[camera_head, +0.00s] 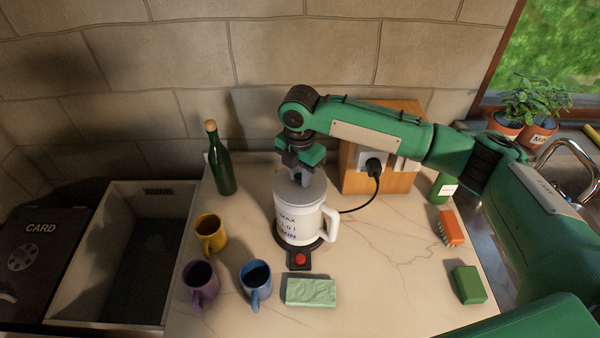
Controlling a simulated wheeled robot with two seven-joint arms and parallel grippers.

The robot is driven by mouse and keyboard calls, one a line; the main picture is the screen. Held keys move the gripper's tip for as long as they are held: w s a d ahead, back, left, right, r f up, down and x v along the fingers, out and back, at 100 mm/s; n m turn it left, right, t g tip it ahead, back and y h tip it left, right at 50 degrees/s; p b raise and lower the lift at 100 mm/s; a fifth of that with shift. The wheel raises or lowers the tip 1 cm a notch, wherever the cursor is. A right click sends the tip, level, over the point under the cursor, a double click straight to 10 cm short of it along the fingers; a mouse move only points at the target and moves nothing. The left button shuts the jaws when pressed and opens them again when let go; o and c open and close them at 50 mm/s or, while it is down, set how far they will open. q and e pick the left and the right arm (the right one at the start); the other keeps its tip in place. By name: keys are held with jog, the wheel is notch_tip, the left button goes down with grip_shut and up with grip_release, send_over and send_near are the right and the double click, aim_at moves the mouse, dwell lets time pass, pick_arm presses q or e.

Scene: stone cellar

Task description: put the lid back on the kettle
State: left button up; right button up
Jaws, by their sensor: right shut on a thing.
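The white kettle (300,222) stands upright on its dark base (299,257), its handle to the right. The grey lid (300,190) is at the kettle's top, roughly level over the opening. I cannot tell whether it is fully seated or just above the rim. My right gripper (301,178) points down from above and is shut on the lid; its fingers hide the part they hold. My left gripper is not in view.
A yellow mug (210,234), purple mug (200,283) and blue mug (256,281) stand left of the kettle, with a green bottle (220,165) behind. A green packet (311,292) lies in front. A wooden socket box (370,178) stands behind; a cord runs to it.

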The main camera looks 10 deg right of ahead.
jog(key=shift+p, duration=0.5)
dwell(0.4)
jog(key=o, duration=1.5)
jog(key=shift+r+p, duration=2.5)
jog(key=shift+p, duration=0.05)
jog(key=shift+r+p, duration=0.3)
jog(key=shift+r, duration=0.65)
